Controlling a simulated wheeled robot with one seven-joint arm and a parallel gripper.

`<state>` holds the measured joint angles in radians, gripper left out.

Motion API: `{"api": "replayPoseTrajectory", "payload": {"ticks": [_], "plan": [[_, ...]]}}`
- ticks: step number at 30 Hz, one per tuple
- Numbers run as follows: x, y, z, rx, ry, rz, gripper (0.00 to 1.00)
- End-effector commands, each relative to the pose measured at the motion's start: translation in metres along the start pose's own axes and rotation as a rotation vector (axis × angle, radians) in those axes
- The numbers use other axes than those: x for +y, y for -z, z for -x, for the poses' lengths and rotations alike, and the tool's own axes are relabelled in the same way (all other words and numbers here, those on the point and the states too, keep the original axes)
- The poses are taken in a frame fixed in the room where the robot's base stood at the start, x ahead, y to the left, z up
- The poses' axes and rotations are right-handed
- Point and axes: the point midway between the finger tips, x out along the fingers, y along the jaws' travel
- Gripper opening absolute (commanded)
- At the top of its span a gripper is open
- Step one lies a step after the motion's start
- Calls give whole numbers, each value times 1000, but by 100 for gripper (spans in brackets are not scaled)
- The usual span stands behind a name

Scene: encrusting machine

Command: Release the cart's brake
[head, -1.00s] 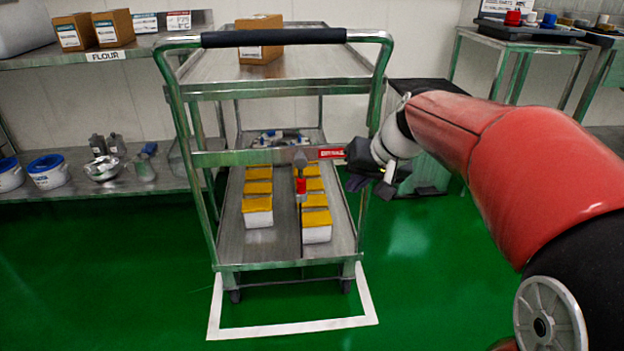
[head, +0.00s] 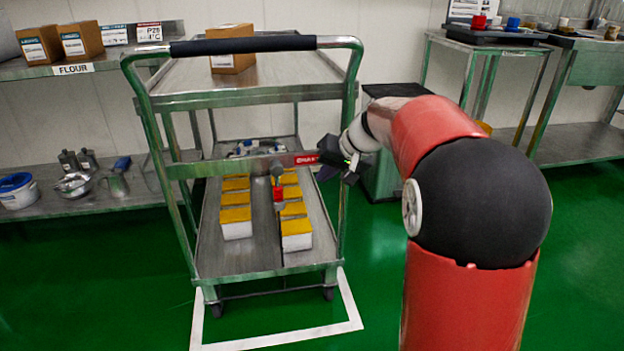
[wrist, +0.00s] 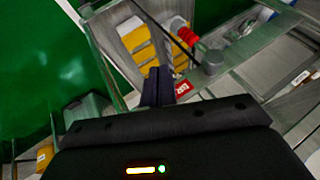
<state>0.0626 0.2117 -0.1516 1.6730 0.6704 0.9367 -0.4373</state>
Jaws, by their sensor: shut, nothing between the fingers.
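The metal cart (head: 215,262) stands upright on the green floor. Across its near end runs a crossbar (head: 215,166) with a red brake label (head: 307,159). From a grey pivot on this bar the brake lever hangs straight down, with a red part (head: 278,193) low on it. The lever's red part also shows in the wrist view (wrist: 185,38), beyond my fingers. My gripper (head: 327,152) is shut and empty at the right end of the crossbar, beside the label and to the right of the lever. In the wrist view its fingers (wrist: 158,84) are together. I cannot tell whether they touch the bar.
Yellow-topped boxes (head: 236,222) fill part of the cart's lower shelf. A cardboard box (head: 232,62) sits on its top shelf. A dark-topped cabinet (head: 385,180) stands right behind the cart. Shelves (head: 90,200) line the left wall. White tape (head: 352,305) marks the floor; green floor in front is clear.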

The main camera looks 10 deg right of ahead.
Motion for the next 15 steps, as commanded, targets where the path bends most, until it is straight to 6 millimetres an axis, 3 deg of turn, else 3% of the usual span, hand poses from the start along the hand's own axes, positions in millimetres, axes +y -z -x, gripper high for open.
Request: {"api": "replayPoseTrajectory", "payload": {"ticks": [12, 15], "plan": [[0, -2, -88, -6, 0, 1, 0], [-16, -1, -94, -3, 1, 4, 0]]}}
